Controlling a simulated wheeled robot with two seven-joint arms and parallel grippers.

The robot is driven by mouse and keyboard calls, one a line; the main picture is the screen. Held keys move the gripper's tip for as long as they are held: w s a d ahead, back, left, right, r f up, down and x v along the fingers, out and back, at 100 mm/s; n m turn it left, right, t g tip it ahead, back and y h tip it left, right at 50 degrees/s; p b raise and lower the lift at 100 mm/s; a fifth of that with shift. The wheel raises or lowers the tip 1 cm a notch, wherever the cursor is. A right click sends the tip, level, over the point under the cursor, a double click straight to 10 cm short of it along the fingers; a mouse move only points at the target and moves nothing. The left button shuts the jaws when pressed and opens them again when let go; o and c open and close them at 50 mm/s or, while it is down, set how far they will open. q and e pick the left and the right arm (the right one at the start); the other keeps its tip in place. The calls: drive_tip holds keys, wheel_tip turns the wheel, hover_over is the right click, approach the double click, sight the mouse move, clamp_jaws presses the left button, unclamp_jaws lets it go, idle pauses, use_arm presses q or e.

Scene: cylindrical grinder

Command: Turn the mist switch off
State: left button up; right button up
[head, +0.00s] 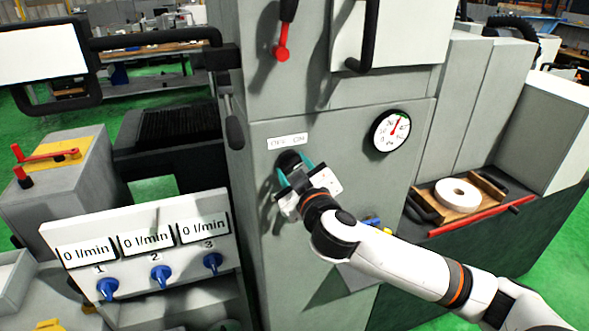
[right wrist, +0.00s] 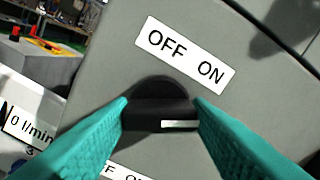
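A black rotary switch (right wrist: 160,112) sits on the grey machine panel below a white OFF ON label (right wrist: 186,55). No name for the switch can be read. A white mark on the knob lies toward the right in the right wrist view, on the ON side. My right gripper (right wrist: 160,105) has its teal fingers on both sides of the knob, with the tips against its edges. In the head view the right gripper (head: 296,170) partly hides the knob (head: 288,159). The left gripper is out of view.
A round gauge (head: 390,131) is to the right of the switch. A red-tipped lever (head: 281,52) hangs above. A flow panel (head: 147,246) with blue knobs stands at left. Another OFF ON label (right wrist: 122,172) shows below the switch.

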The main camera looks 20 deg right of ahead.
drive_tip(key=shift+c, duration=0.7)
drive_tip(key=shift+n, duration=0.3)
drive_tip(key=shift+n+p, duration=0.4)
drive_tip(key=shift+n, duration=0.6)
drive_tip(key=n+p, duration=0.2)
drive_tip(key=n, duration=0.3)
drive_tip(key=shift+n+p, duration=0.4)
drive_tip(key=shift+n, duration=1.7)
drive_tip(key=o, duration=0.9)
drive_tip(key=shift+o, duration=0.2)
